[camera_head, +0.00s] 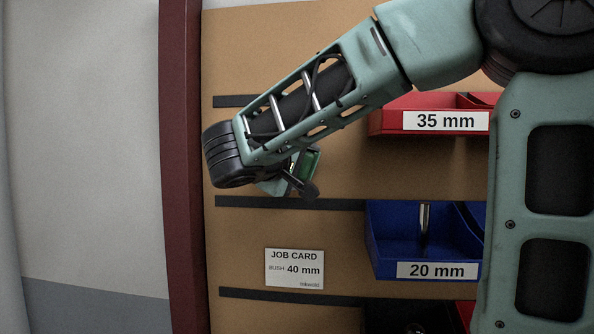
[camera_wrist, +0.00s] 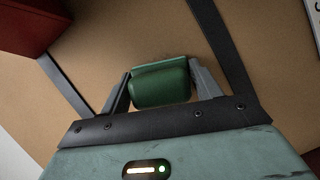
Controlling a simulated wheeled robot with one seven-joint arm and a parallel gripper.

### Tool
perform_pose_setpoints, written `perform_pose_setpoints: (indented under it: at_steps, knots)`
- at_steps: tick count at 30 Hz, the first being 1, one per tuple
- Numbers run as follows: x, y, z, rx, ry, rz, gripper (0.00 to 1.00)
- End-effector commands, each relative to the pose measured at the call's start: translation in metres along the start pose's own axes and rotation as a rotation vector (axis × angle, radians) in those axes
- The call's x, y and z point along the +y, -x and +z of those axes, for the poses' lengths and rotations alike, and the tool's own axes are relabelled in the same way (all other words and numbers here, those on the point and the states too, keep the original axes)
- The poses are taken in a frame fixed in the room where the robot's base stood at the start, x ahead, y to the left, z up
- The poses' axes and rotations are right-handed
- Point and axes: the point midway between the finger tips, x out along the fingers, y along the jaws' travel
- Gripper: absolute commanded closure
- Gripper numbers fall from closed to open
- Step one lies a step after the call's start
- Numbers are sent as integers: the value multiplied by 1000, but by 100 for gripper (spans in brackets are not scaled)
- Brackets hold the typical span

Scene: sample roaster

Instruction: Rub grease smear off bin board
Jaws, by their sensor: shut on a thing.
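The bin board (camera_head: 340,226) is a tan upright panel with dark horizontal rails. My gripper (camera_head: 306,170) is in front of its upper left part, below the bent end of my arm. The gripper also shows in the wrist view (camera_wrist: 160,87), where its two fingers are shut on a green block-like thing (camera_wrist: 160,82). A little of the green shows in the head view (camera_head: 311,162). I cannot tell whether the green thing touches the board. I see no grease smear on the visible board; my arm covers part of it.
A red 35 mm bin (camera_head: 395,119) and a blue 20 mm bin (camera_head: 385,247) hang at the right. A metal piece (camera_head: 423,222) stands in the blue bin. A white job card (camera_head: 294,269) reads 40 mm. A dark red post (camera_head: 180,170) edges the board's left side.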

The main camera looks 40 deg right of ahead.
Motion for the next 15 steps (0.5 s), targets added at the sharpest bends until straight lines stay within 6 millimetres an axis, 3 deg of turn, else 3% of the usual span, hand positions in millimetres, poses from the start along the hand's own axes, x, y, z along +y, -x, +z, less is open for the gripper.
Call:
perform_pose_setpoints:
  at_steps: [7, 15]
  knots:
    - [5, -9, 21, -4, -4, 1, 55]
    - [10, -12, 28, -3, -2, 1, 55]
